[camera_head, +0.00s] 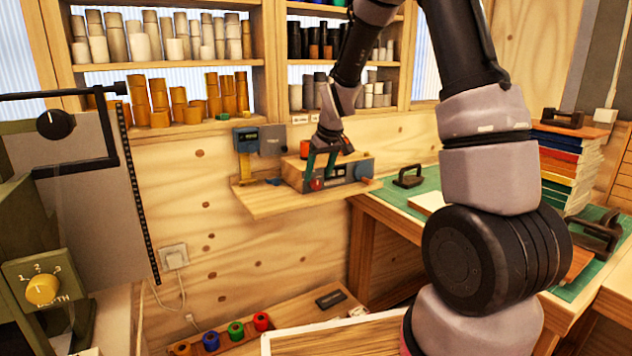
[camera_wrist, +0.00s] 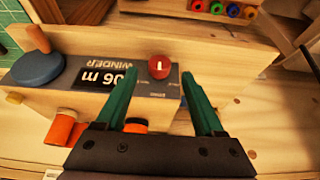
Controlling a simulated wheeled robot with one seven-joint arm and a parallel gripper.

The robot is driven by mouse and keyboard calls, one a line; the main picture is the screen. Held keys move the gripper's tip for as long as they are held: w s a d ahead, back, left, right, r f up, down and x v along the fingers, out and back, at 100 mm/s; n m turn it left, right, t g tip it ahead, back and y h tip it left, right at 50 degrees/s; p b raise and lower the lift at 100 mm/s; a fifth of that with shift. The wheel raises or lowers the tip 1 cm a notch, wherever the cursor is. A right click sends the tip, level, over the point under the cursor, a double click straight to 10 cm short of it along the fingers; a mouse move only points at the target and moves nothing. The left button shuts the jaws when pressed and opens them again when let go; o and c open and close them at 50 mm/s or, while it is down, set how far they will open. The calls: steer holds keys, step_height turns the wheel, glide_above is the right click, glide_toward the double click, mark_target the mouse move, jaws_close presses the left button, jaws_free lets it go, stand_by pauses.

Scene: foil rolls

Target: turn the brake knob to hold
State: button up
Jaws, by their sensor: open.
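The winder (camera_head: 350,172) is a box with a grey front panel on the wall shelf. In the wrist view its panel (camera_wrist: 105,85) shows upside down, with "WINDER" and a display ending in "06 m". A round red knob (camera_wrist: 159,67) with a short white mark sits on this panel; the small lettering near it is too small to read. The red knob also shows in the head view (camera_head: 316,184). My gripper (camera_head: 320,174) is open, its green fingers pointing at the panel. In the wrist view the knob appears between the fingertips; I cannot tell if they touch it.
Orange rolls (camera_wrist: 62,128) lie near my fingers. A yellow dial (camera_head: 42,290) and a black knob (camera_head: 55,124) are on a machine at left. Colored rolls (camera_head: 236,332) stand below.

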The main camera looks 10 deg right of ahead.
mark_target(317, 181)
steer(key=shift+x, duration=1.8)
jaws_close()
